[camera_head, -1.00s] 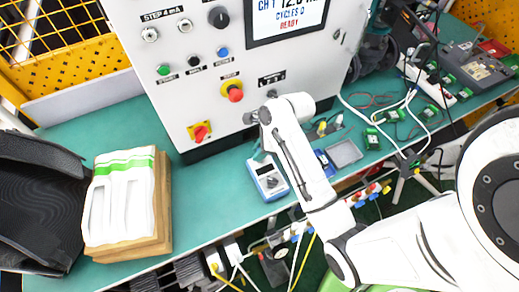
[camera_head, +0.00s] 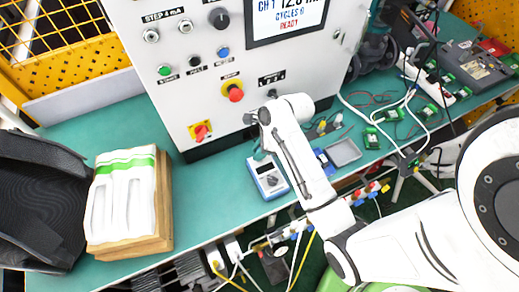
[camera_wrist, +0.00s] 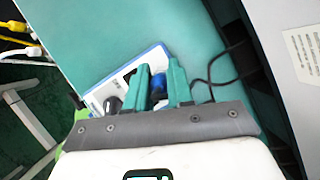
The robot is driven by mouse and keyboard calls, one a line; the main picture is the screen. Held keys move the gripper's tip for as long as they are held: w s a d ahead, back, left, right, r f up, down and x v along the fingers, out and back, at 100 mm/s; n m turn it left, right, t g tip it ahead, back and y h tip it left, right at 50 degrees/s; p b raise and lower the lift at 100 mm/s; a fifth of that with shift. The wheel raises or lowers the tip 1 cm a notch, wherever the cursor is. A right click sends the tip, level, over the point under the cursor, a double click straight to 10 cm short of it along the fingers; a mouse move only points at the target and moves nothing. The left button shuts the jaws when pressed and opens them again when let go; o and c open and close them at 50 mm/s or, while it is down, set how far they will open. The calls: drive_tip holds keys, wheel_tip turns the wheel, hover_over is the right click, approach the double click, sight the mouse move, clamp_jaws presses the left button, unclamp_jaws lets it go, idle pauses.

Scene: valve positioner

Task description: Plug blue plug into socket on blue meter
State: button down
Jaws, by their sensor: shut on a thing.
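The blue meter (camera_head: 268,178) lies on the green bench in front of the control cabinet, white-faced with a blue rim and a dark dial. It also shows in the wrist view (camera_wrist: 104,92), partly hidden behind my fingers. My gripper (camera_wrist: 160,75) has two teal fingers shut on the blue plug (camera_wrist: 158,83), which shows as a small blue piece between them. In the wrist view the plug overlaps the meter's edge; I cannot tell whether they touch. In the head view my gripper (camera_head: 260,152) is just above the meter's far end, mostly hidden by my wrist. The socket is not clear.
The control cabinet (camera_head: 200,85) stands close behind the meter. A grey tray (camera_head: 344,152) lies to the right. A dark cable (camera_wrist: 222,72) runs near my fingers.

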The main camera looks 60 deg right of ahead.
drive_tip(key=shift+f, duration=0.5)
idle(1.3)
drive_tip(key=c, duration=0.9)
unclamp_jaws()
drive_tip(key=shift+o, duration=0.3)
drive_tip(key=shift+o, duration=1.3)
drive_tip(key=shift+r, duration=0.1)
drive_tip(key=v, duration=0.7)
